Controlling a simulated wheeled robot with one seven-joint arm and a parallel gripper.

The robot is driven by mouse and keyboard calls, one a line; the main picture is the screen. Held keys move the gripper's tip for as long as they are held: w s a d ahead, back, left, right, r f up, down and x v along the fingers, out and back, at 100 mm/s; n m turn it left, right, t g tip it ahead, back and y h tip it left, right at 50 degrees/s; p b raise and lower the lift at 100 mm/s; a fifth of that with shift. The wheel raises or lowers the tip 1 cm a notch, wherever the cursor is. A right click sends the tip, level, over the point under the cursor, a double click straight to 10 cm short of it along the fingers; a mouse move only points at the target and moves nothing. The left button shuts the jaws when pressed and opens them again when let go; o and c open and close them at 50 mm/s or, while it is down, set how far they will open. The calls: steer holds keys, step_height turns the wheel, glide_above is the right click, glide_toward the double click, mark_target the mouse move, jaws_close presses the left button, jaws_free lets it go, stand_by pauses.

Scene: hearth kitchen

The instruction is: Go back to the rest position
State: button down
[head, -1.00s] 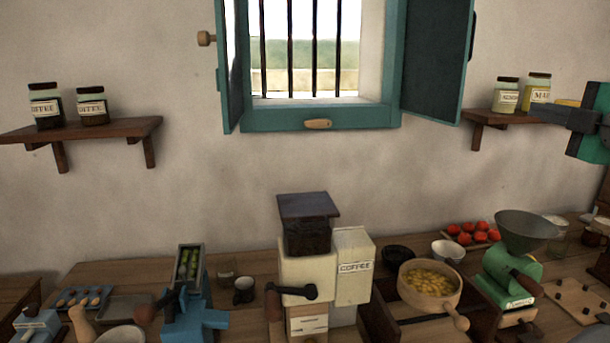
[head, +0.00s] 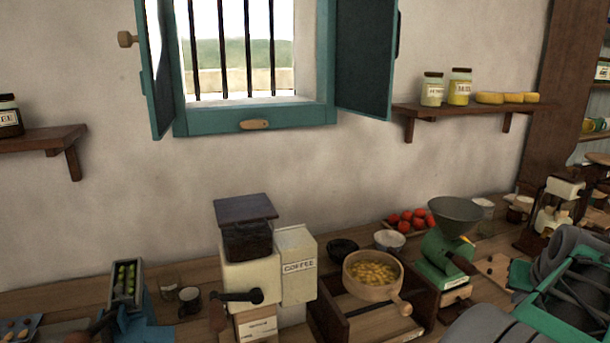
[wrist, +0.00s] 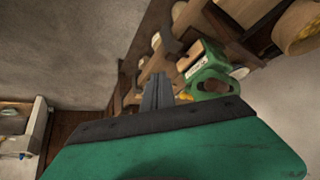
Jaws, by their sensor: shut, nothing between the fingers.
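My gripper's dark grey fingers (wrist: 157,92) show in the wrist view, pressed together with nothing between them. They extend from my green gripper body across the lower part of that view. In the wrist view, the green mill (wrist: 208,68) lies beyond the fingers and to their right. In the head view, parts of my arm in green and grey fill the lower right corner, in front of the counter's right end. The fingertips cannot be made out there.
The counter holds a cream coffee grinder (head: 250,285), a wooden bowl of yellow pieces (head: 372,273), the green mill (head: 446,255) and a tray of tomatoes (head: 411,221). A wall shelf (head: 455,111) bears jars and yellow rounds. The wall between window and counter is clear.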

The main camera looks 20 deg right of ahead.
steer(key=w+a+f+n+g+y+p, duration=0.1)
steer(key=a+f, duration=0.3)
steer(key=a, duration=0.7)
steer(key=w+a+f+n+g+y, duration=0.15)
steer(key=a+f, duration=0.25)
steer(key=a, duration=0.7)
steer(key=w+a+f+n+g+y+p, duration=0.15)
steer(key=a+f, duration=0.35)
steer(key=a, duration=0.6)
steer(key=w+a+r+n+t, duration=0.1)
steer(key=w+a+r+n, duration=0.1)
steer(key=a, duration=0.6)
steer(key=w+a+r+n+t, duration=0.1)
steer(key=w+a+r+n, duration=0.2)
steer(key=a, duration=0.6)
steer(key=shift+r+n+y+p, duration=0.25)
steer(key=shift+n+y+p, duration=0.2)
steer(key=shift+n, duration=0.45)
steer(key=shift+w, duration=0.1)
